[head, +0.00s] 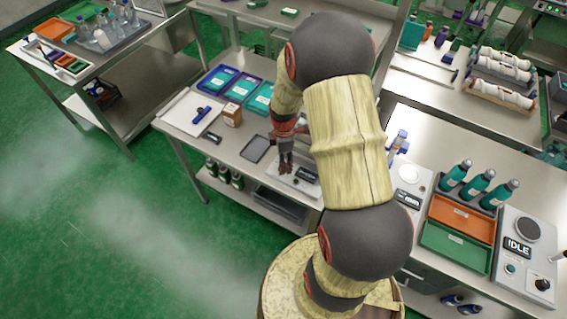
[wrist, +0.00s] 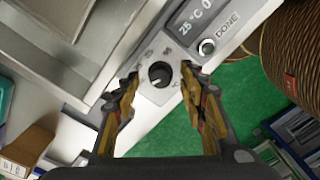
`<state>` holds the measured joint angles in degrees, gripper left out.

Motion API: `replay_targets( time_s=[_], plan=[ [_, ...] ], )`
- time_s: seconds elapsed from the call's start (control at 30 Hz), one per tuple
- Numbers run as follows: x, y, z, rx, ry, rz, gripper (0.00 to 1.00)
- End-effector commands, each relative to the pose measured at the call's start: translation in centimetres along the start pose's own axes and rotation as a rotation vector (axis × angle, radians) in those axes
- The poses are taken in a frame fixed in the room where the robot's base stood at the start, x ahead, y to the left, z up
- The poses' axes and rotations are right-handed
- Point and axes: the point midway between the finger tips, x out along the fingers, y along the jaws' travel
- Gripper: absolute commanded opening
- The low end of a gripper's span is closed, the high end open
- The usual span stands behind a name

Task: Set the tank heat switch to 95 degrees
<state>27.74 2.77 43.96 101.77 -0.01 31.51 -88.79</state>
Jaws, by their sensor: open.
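A black round knob (wrist: 160,74) with a white pointer mark sits on a pale panel (wrist: 152,96) in the wrist view. In the head view my gripper (head: 286,168) points down over the pale panel (head: 305,186) and hides the knob.
A dark flat tray (head: 255,149), a brown box (head: 232,116) and blue trays (head: 217,80) lie on the same bench. An orange tray (head: 462,218) and another device marked IDLE (head: 519,245) stand on the right bench. Green floor is open at left.

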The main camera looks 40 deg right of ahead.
Motion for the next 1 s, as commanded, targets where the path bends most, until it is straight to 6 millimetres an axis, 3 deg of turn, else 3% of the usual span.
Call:
replay_targets(
  time_s=[0.13, 0.43, 1.0],
  plan=[
    [1.00, -0.02, -0.01, 0.000, 0.000, -0.001, 0.42],
    [1.08, 0.00, -0.02, 0.000, 0.000, 0.000, 0.41],
    [1.05, 0.00, -0.02, 0.001, 0.000, 0.000, 0.08]
  ],
)
